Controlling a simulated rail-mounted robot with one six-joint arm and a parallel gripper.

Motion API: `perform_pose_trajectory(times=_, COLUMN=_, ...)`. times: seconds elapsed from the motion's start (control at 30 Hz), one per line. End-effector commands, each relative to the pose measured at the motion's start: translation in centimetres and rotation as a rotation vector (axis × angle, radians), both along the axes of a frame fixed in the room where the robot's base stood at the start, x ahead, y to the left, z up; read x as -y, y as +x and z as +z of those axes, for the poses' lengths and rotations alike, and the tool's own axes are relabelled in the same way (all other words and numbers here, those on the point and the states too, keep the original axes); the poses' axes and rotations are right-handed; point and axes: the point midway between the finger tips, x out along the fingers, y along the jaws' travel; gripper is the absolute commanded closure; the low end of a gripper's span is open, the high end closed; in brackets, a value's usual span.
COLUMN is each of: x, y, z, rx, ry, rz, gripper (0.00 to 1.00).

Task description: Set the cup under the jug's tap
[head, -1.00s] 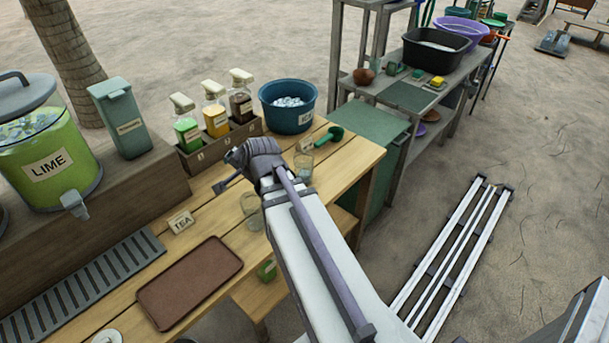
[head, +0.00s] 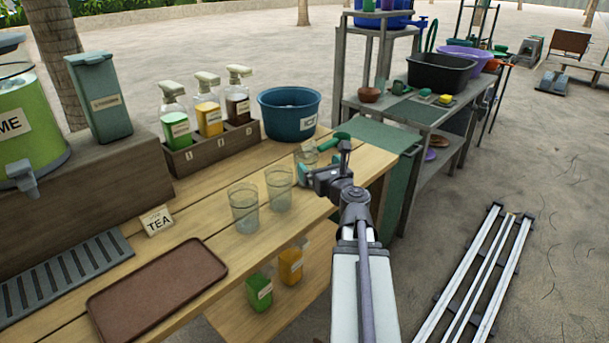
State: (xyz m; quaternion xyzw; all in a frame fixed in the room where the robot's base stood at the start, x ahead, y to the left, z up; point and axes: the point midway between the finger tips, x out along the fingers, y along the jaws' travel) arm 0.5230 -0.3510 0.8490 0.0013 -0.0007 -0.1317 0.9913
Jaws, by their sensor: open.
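The lime jug (head: 28,130) stands at the left on a raised wooden block and is cut off by the frame's left edge. Its grey tap (head: 22,177) points down over the block's front. Two clear empty cups stand upright on the wooden counter, a nearer one (head: 243,210) and one to its right (head: 278,190). A third clear cup (head: 306,156) is farther back, partly behind my gripper. My gripper (head: 323,168) is open with nothing seen in it, near the counter's right edge, to the right of the two nearer cups. Whether it touches the third cup is unclear.
A grey drip grate (head: 60,278) lies in front of the block, with a brown tray (head: 160,290) and TEA sign (head: 158,220) to its right. A rack of syrup bottles (head: 212,148), a blue tub (head: 289,115) and a green scoop (head: 335,141) are at the back.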

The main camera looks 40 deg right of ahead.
Motion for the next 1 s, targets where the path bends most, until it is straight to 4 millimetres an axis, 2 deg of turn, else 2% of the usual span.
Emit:
perform_pose_trajectory(times=0.03, x=0.4, y=1.3, z=0.0, rx=0.0, ry=-0.001, rz=0.003, gripper=0.0)
perform_pose_trajectory(times=0.1, x=0.7, y=2.5, z=0.0, rx=0.0, ry=-0.001, rz=0.002, gripper=0.0)
perform_pose_trajectory(times=0.33, x=0.8, y=3.6, z=0.0, rx=-0.001, ry=-0.002, rz=0.003, gripper=0.0)
perform_pose_trajectory(times=0.5, x=1.4, y=6.9, z=0.0, rx=-0.002, ry=-0.003, rz=0.004, gripper=0.0)
perform_pose_trajectory(times=0.6, x=1.7, y=8.1, z=0.0, rx=-0.002, ry=-0.003, rz=0.002, gripper=0.0)
perform_pose_trajectory(times=0.8, x=1.7, y=8.0, z=0.0, rx=-0.002, ry=-0.003, rz=0.001, gripper=0.0)
perform_pose_trajectory(times=1.0, x=1.7, y=8.0, z=0.0, rx=-0.002, ry=-0.003, rz=0.001, gripper=0.19)
